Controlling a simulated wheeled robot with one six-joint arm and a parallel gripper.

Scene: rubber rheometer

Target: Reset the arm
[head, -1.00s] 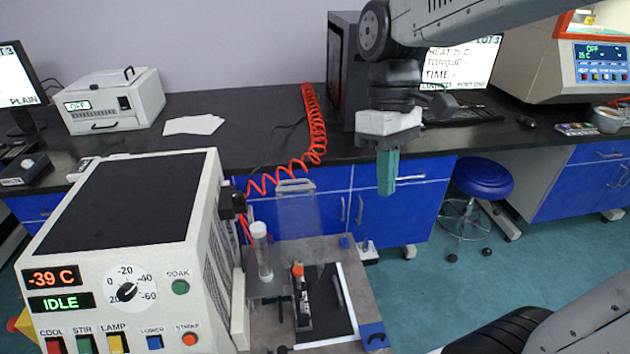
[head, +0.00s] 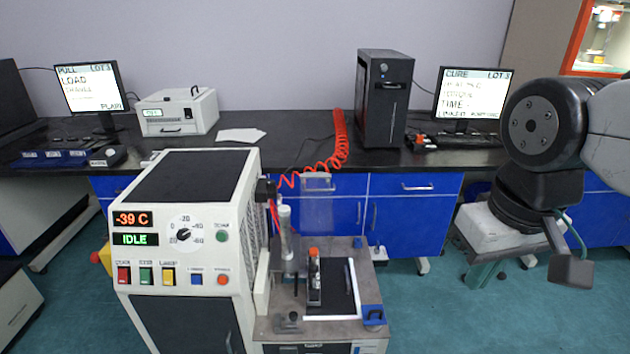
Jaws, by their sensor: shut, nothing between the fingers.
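My arm comes in from the right edge in the head view, with its dark wrist joint in front of the back bench. My gripper (head: 484,274) hangs below the pale wrist body, over the open floor right of the test machine. Its teal fingers point down and are partly hidden by the wrist body. It is shut and holds nothing. It is clear of the bench and the machine.
The white cold-test machine (head: 190,205) reads -39 C and IDLE. Its metal platform (head: 275,325) carries a clear tube (head: 286,240) and an orange-topped part (head: 314,275). A black tower (head: 385,98) and a CURE monitor (head: 469,93) stand on the bench (head: 290,150).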

